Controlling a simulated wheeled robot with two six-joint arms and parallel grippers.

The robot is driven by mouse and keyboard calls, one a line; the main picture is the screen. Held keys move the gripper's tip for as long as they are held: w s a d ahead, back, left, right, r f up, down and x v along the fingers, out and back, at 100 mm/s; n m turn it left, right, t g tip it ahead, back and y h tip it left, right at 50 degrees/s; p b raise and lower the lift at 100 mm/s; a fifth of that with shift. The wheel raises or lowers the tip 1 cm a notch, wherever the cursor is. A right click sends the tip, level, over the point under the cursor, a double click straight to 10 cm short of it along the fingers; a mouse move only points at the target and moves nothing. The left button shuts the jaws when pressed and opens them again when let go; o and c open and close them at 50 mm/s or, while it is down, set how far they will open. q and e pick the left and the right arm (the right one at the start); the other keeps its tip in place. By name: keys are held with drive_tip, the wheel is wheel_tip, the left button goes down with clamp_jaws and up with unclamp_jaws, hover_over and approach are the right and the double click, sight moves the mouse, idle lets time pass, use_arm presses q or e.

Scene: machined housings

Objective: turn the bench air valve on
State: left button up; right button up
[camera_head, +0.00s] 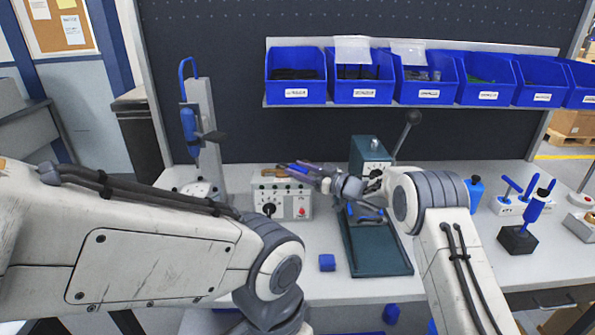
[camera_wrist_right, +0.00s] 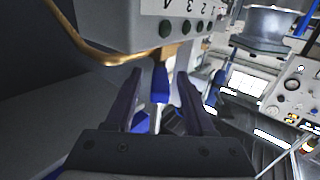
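The air valve shows in the right wrist view as a brass pipe (camera_wrist_right: 110,52) with a blue lever handle (camera_wrist_right: 160,82), beside a grey box with numbered green buttons. In the head view its brass part (camera_head: 268,171) lies on top of the control box (camera_head: 282,198). My right gripper (camera_head: 298,169) reaches over this box from the right. In the wrist view its two dark fingers (camera_wrist_right: 158,88) stand open on either side of the blue handle, with a visible gap on each side. My left gripper is out of view; only its arm shows in the head view.
Right of the box stands a dark green press (camera_head: 370,158) with a long lever, on a green base plate (camera_head: 376,252). A blue block (camera_head: 327,262) lies on the bench front. Blue bins (camera_head: 360,78) hang on a rail behind. A tool stand (camera_head: 200,130) is at left.

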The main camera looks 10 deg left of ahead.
drive_tip(key=shift+f, duration=0.1)
drive_tip(key=shift+d, duration=0.15)
drive_tip(key=b+v, duration=0.2)
drive_tip(key=v, duration=0.8)
drive_tip(key=shift+s+d, duration=0.1)
